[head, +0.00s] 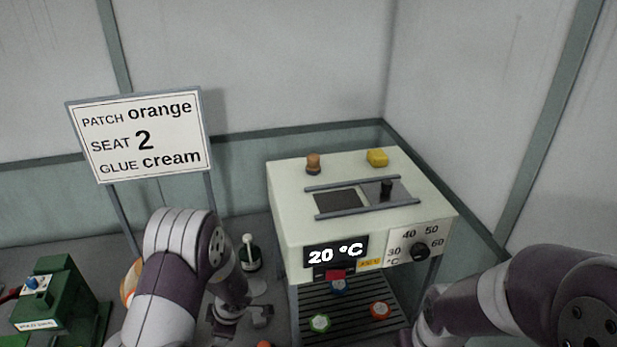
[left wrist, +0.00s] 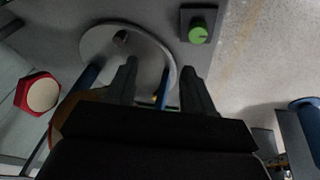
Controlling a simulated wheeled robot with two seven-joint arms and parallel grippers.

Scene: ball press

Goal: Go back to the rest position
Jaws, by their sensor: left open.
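My left arm comes in from the left in the head view, and its gripper (head: 240,320) hangs low near the bottom edge, left of the cream press box. Its jaws are apart with nothing seen held. The left wrist view shows the two dark fingers (left wrist: 158,85) spread in front of a round grey disc (left wrist: 92,40). My right arm enters from the right, its forearm in front of the press box's right side. Only a dark sliver of the right gripper (head: 407,338) shows at the bottom edge, and its jaws are hidden.
The press box (head: 285,215) reads 20 °C and has a dial (head: 420,252). Several coloured round pieces lie on the slatted shelf (head: 345,300) below. A sign (head: 140,135) reads orange, 2, cream. A green machine (head: 60,290) stands left. A black-and-white bottle (head: 249,255) stands behind the left gripper.

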